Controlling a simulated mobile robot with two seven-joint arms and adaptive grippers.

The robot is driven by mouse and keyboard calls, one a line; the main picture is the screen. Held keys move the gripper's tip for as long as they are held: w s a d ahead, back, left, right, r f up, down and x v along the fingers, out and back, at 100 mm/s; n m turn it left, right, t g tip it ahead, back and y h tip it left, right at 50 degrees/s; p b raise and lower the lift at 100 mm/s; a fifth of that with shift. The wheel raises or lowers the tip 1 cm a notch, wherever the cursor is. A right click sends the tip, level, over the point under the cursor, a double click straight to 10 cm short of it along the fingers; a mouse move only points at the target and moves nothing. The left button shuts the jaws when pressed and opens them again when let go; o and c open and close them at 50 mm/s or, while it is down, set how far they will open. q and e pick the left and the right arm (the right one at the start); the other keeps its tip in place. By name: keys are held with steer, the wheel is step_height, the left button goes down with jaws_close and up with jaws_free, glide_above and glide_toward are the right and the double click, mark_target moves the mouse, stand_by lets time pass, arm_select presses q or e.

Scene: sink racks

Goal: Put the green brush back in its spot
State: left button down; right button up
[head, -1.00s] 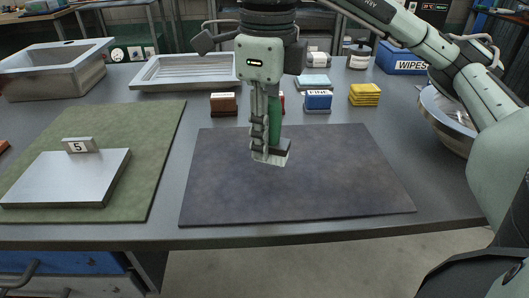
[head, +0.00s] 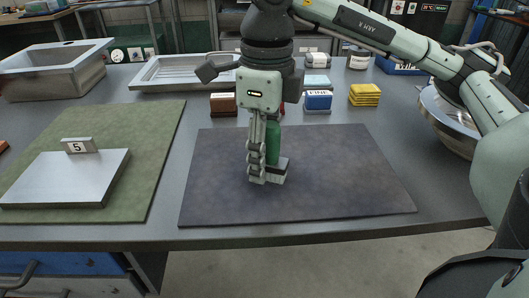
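My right gripper (head: 257,180) points straight down over the dark mat (head: 340,180) and is closed on the green brush (head: 272,143). The brush is upright, with its green handle partly hidden behind the fingers and its dark-and-white head (head: 279,172) at the bottom. I cannot tell whether the head touches the mat. My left gripper is not in view.
A steel plate (head: 75,180) with a "5" tag (head: 79,145) lies on the green mat (head: 160,140). Behind are a shallow tray (head: 165,85), a deep basin (head: 50,80), a brown block (head: 223,104), a blue block (head: 318,100) and yellow sponges (head: 364,95). A metal bowl (head: 445,120) stands right.

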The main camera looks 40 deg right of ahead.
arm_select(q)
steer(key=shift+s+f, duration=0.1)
arm_select(e)
steer(key=shift+r, duration=0.15)
step_height(320, 180, up, 9)
steer(key=shift+f+p, duration=0.2)
steer(key=shift+p, duration=0.8)
step_height(320, 180, up, 3)
steer(key=shift+s+r+p, duration=0.1)
steer(key=shift+r+p, duration=0.1)
steer(key=shift+p, duration=0.3)
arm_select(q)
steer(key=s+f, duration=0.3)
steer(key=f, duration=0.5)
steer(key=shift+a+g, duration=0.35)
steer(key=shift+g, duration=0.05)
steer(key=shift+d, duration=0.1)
arm_select(e)
steer(key=shift+d, duration=0.1)
